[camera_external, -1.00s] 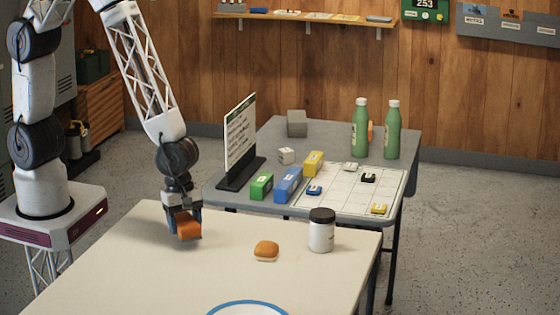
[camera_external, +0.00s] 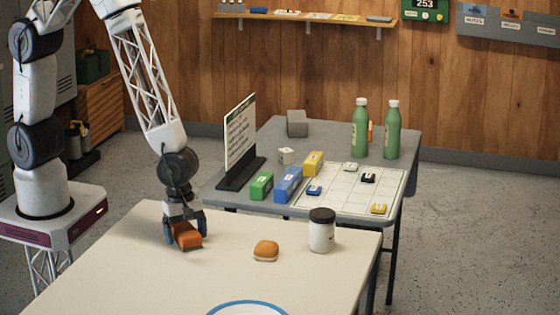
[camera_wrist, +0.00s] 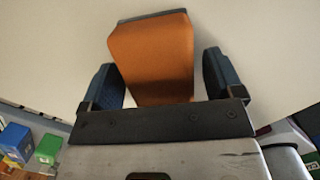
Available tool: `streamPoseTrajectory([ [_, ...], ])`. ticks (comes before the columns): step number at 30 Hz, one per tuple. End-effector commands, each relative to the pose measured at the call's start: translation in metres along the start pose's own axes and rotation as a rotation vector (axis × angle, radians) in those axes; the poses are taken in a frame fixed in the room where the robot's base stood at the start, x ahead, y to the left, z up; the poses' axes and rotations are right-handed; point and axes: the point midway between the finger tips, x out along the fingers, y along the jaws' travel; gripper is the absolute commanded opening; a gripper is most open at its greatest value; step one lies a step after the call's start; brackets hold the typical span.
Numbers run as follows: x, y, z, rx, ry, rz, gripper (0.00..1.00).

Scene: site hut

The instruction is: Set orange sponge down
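The orange sponge (camera_external: 187,236) rests on the cream table at its back left, below my wrist. In the wrist view the sponge (camera_wrist: 152,55) lies between the two dark blue fingers, with a thin gap to the right finger. The gap to the left finger is hard to judge. My gripper (camera_external: 186,232) is low over the tabletop, its fingers spread on either side of the sponge. It also shows in the wrist view (camera_wrist: 162,75). The sponge's underside is hidden.
A bun (camera_external: 266,251) and a white jar with a black lid (camera_external: 322,232) stand to the right on the cream table (camera_external: 130,270). A blue-rimmed plate (camera_external: 248,303) is at the front. A grey table behind holds a sign (camera_external: 240,140), coloured blocks and green bottles.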

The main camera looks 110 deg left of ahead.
Motion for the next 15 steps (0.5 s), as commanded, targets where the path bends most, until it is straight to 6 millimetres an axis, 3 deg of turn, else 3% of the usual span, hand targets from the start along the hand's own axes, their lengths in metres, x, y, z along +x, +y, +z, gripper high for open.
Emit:
streamPoseTrajectory([
  [8,-0.002,0.0,0.0,0.0,0.0,0.0,0.86],
  [15,-0.015,0.0,0.001,0.001,-0.002,0.001,0.86],
])
